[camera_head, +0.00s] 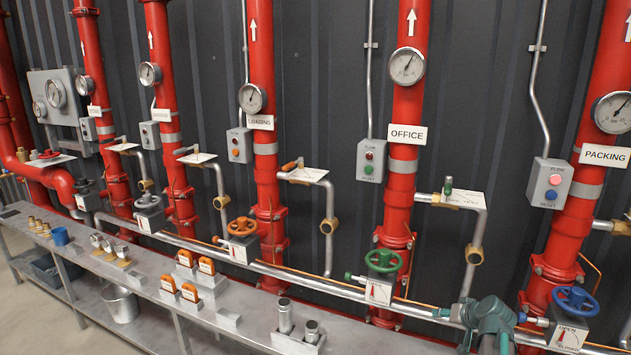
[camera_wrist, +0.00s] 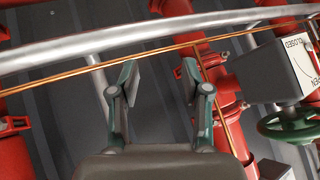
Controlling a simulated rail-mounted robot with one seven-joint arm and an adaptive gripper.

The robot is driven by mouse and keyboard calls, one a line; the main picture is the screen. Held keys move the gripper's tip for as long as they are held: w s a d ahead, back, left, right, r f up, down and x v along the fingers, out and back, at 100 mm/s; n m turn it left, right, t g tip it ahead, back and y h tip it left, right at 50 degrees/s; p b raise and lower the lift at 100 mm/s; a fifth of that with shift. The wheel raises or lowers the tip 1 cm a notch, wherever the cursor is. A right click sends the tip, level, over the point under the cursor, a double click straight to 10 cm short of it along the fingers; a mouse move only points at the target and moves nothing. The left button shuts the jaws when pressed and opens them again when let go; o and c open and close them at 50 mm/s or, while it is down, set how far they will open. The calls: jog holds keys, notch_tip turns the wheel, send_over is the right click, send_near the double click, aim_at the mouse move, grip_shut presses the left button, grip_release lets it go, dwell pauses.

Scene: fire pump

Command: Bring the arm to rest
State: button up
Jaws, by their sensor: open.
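My gripper (camera_head: 485,318) is at the lower right in the head view, in front of the long silver pipe between the green valve wheel (camera_head: 384,261) and the blue valve wheel (camera_head: 575,301). In the wrist view my gripper (camera_wrist: 159,78) has its two fingers spread apart with nothing between them. A silver pipe (camera_wrist: 130,40) and thin copper lines (camera_wrist: 150,56) cross the view above the fingers. Whether the fingers touch the pipe or copper lines cannot be told. The green wheel also shows at the right in the wrist view (camera_wrist: 292,127).
Several red risers (camera_head: 407,110) with gauges stand along the dark ribbed wall (camera_head: 330,60). An orange wheel (camera_head: 242,227) is further left.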

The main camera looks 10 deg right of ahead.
jog(key=s+a+f+g, duration=0.1)
jog(key=a+f, duration=0.3)
jog(key=a, duration=0.2)
jog(key=s+a+f+n+g+y, duration=0.1)
jog(key=a+f+g, duration=0.1)
jog(key=a+f, duration=0.2)
jog(key=s+a+f+n+g, duration=0.1)
jog(key=a+f, duration=0.3)
jog(key=a, duration=0.5)
jog(key=shift+s+a+f+g, duration=0.1)
jog(key=shift+s+f+g, duration=0.2)
jog(key=shift+s, duration=0.1)
jog(key=s+a+f+n+g+h, duration=0.15)
jog(key=s+a+f+g, duration=0.35)
jog(key=s+a+f, duration=0.6)
jog(key=s+a+f+g, duration=0.1)
jog(key=s+f, duration=0.4)
jog(key=s, duration=0.5)
jog(key=s+a+f+g, duration=0.1)
jog(key=s+f+g, duration=0.2)
jog(key=s, duration=0.7)
jog(key=s+f+g+p, duration=0.1)
jog(key=s+f+g, duration=0.1)
jog(key=s+f, duration=0.5)
jog(key=s, duration=0.3)
jog(key=shift+s+a+f+n+g, duration=0.15)
jog(key=shift+a+f+n+g, duration=0.15)
jog(key=shift+a+f+n, duration=0.1)
